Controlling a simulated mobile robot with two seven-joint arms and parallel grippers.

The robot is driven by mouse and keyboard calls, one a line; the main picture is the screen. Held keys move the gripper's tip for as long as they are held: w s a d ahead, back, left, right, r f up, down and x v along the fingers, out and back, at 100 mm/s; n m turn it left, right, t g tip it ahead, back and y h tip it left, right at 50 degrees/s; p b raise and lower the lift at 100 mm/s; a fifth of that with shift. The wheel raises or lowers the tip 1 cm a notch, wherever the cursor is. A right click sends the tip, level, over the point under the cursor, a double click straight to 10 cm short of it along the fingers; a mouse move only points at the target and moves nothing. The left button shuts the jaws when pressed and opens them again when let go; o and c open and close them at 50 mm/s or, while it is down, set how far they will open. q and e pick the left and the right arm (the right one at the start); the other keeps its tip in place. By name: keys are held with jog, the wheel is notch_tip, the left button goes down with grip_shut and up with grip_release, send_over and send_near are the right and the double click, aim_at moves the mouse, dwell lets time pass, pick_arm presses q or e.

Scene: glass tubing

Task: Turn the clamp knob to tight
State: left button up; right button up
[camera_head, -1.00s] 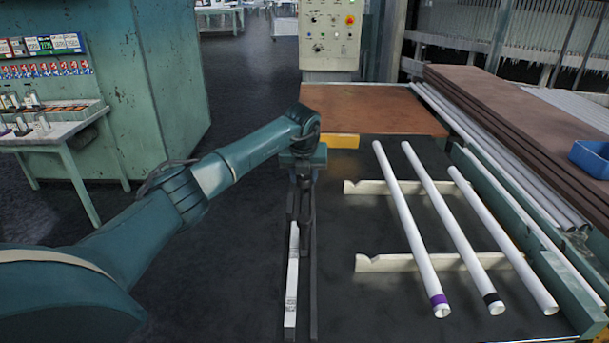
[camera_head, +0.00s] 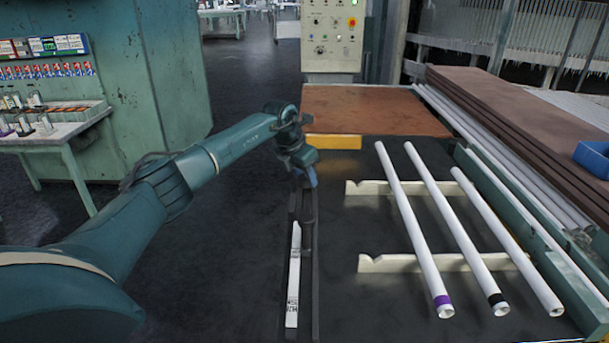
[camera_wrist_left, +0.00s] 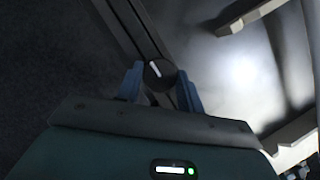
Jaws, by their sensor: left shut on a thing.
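The clamp knob (camera_wrist_left: 158,74) is a round dark knob with a white pointer line, seen in the left wrist view on a dark rail. My left gripper (camera_wrist_left: 160,82) has its two blue fingers on either side of the knob and is shut on it. In the head view my left gripper (camera_head: 307,178) is at the far end of the rail (camera_head: 315,270), and my wrist hides the knob there. A white scale strip (camera_head: 293,275) with dark markings lies along the rail. My right gripper is not in view.
Three white glass tubes, one purple-banded (camera_head: 415,228), one black-banded (camera_head: 455,228) and one plain (camera_head: 507,240), lie across two notched cream supports (camera_head: 385,264) to the right. A brown board (camera_head: 375,110) and a control box (camera_head: 333,35) stand beyond.

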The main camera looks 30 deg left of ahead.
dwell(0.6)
pick_arm(q)
jog(key=o, duration=1)
jog(key=b+v, duration=0.1)
jog(key=v, duration=1.2)
jog(key=shift+a+r, duration=0.1)
